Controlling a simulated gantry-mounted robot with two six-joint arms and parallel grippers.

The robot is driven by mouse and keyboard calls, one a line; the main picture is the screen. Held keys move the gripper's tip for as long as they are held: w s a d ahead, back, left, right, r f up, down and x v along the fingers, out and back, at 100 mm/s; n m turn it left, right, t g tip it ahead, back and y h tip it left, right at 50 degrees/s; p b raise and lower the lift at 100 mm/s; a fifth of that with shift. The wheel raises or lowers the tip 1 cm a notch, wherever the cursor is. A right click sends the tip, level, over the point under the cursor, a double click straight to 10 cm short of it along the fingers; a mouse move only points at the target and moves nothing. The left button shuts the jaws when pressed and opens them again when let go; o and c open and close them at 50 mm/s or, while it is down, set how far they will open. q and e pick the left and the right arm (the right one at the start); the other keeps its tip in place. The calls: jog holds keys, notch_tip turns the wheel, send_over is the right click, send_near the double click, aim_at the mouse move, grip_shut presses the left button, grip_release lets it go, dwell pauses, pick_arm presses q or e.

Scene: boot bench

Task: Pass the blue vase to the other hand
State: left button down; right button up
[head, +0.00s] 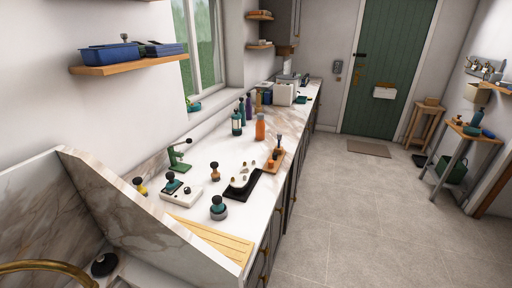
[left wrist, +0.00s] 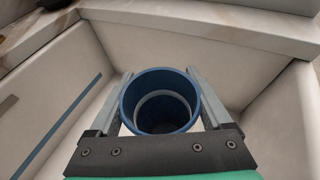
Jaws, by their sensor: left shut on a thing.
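The blue vase (left wrist: 160,80) is in the left wrist view, seen from above into its round open mouth, with a paler ring inside. My left gripper (left wrist: 160,73) has one grey finger on each side of the vase and is shut on it. The vase's lower part and base are hidden, so I cannot tell whether it touches anything below. I cannot make out the vase or either gripper in the head view. My right gripper is in neither view.
In the left wrist view pale walls (left wrist: 240,60) surround the vase on several sides. In the head view, a marble counter (head: 215,165) holds bottles, an orange bottle (head: 260,127), a black tray (head: 243,186) and a wooden board (head: 212,238). A brass curved pipe (head: 45,266) is at lower left.

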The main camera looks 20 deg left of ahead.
pick_arm(q)
jog(key=w+d+r+m+h+p, duration=0.3)
jog(key=d+r+m+h, duration=0.8)
jog(key=d+r, duration=0.5)
notch_tip(320, 180, up, 3)
jog(key=shift+w+d+r+h+p, duration=0.15)
jog(key=shift+w+d+h+p, duration=0.05)
jog(key=shift+h+p, duration=0.65)
